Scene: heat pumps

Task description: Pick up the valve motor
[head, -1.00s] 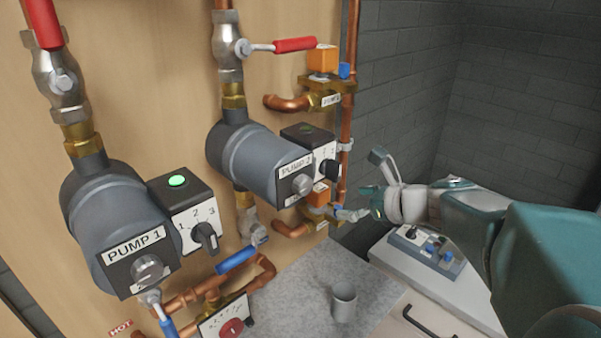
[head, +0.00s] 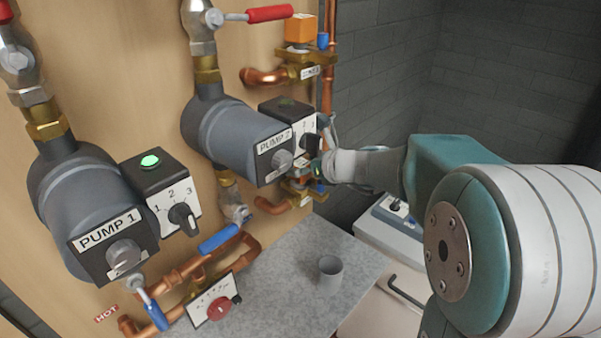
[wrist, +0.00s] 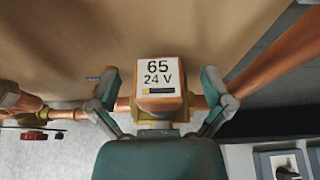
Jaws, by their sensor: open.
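In the wrist view, an orange valve motor (wrist: 158,92) with a white label reading "65 24 V" sits on a brass valve body (wrist: 155,125) on a copper pipe. My gripper (wrist: 161,82) is open, with one finger on each side of the motor and a visible gap to each. In the head view my gripper (head: 322,168) is at the lower valve (head: 298,187), beside PUMP 2, and hides most of the motor there. Another orange valve motor (head: 300,29) sits on the upper valve, away from my gripper.
PUMP 2 (head: 235,138) and its black switch box are close left of my gripper. PUMP 1 (head: 85,215) is further left. A grey cup (head: 330,272) stands on the speckled counter (head: 280,300). A copper pipe (wrist: 275,50) slants close to the right finger.

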